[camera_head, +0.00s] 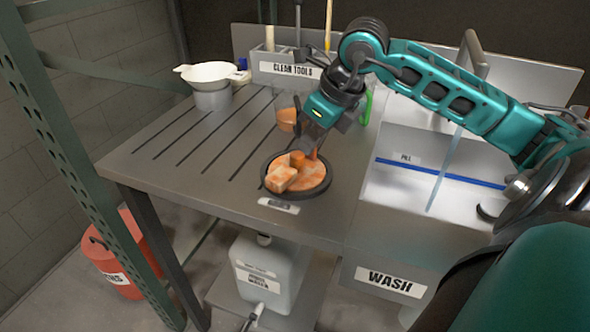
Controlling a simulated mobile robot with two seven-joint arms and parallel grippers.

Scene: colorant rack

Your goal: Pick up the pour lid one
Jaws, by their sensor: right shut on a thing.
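My right gripper (306,145) reaches down over a round black-rimmed dish (268,190) at the front of the metal counter. It is shut on a small orange piece (297,159) at its fingertips, partly hidden by the fingers. Whether this piece is the pour lid, I cannot tell. A pale orange-stained block (282,179) lies in the dish beside it. A white shallow bowl with a spout-like lip (208,73) sits on a grey pot at the back left, far from the gripper. My left gripper is not in view.
An orange-filled cup (287,118) stands just behind the gripper. The "CLEAN TOOLS" holder (285,72) is at the back. A wash basin (430,175) lies to the right, under my arm. The slotted counter (190,140) at left is clear. A green post rises at far left.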

